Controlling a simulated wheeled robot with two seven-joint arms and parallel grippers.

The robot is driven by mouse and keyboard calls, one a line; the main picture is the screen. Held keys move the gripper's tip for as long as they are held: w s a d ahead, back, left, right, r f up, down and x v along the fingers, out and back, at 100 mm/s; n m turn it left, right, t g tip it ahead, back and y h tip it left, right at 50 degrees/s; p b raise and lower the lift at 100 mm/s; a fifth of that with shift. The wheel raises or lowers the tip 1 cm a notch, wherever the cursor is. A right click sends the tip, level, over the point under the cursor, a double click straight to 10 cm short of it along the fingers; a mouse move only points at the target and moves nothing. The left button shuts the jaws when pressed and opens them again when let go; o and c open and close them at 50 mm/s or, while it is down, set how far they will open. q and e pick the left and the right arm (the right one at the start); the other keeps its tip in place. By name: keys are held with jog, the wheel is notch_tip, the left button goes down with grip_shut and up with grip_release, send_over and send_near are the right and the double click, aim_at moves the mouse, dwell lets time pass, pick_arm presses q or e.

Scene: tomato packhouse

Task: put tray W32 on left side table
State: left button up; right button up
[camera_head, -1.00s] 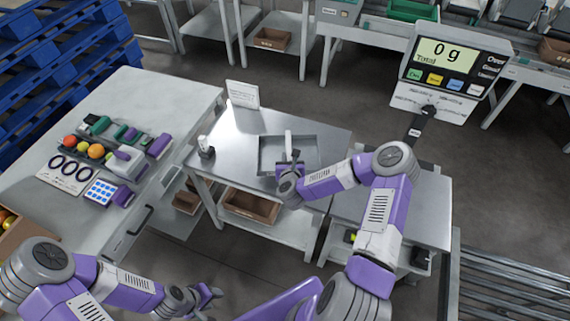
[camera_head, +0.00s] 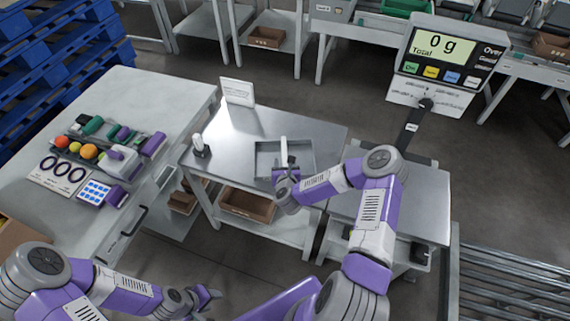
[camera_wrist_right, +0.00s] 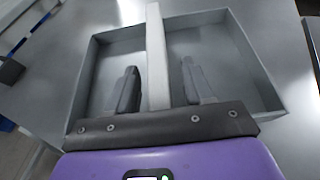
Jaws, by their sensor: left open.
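A shallow grey tray (camera_head: 268,158) with an upright light bar-like handle (camera_head: 284,152) across its middle sits on the metal table in the centre. It fills much of the right wrist view (camera_wrist_right: 262,75); no W32 label is readable. My right gripper (camera_head: 290,168) is over the tray. In the right wrist view its two fingers (camera_wrist_right: 160,85) stand on either side of the handle (camera_wrist_right: 156,45), with a visible gap on each side. My left gripper (camera_head: 208,297) is open and empty, low in front of the tables, away from the tray.
The left table (camera_head: 120,190) holds fruit, purple and green items, and a ringed card (camera_head: 62,172). A small sign (camera_head: 238,92) and a white bottle-like item (camera_head: 201,146) stand on the middle table (camera_head: 225,130). A scale display (camera_head: 450,52) reads 0 g at right.

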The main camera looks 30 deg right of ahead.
jog(key=shift+r, duration=0.2)
jog(key=p+v, duration=0.2)
jog(key=v, duration=0.9)
jog(key=shift+s+a+p, duration=0.2)
jog(key=shift+p, duration=0.15)
jog(key=s+a+f+n+g+y, duration=0.1)
jog(key=s+a+f+n+y, duration=0.2)
jog(key=a+n, duration=0.5)
jog(key=s+a+f+n+g+y, duration=0.15)
jog(key=a+f+n+y, duration=0.35)
jog(key=n, duration=0.5)
jog(key=s+a+f+n+g+y, duration=0.1)
jog(key=s+n+g, duration=0.3)
jog(key=n, duration=0.6)
jog(key=s+a+f+n+g+y, duration=0.1)
jog(key=s+a+f+n+g, duration=0.1)
jog(key=s+n+g, duration=0.3)
jog(key=s+a+n, duration=0.1)
jog(key=s+n, duration=0.3)
jog(key=n, duration=0.1)
jog(key=shift+a+f+n, duration=0.3)
jog(key=shift+a+n, duration=0.1)
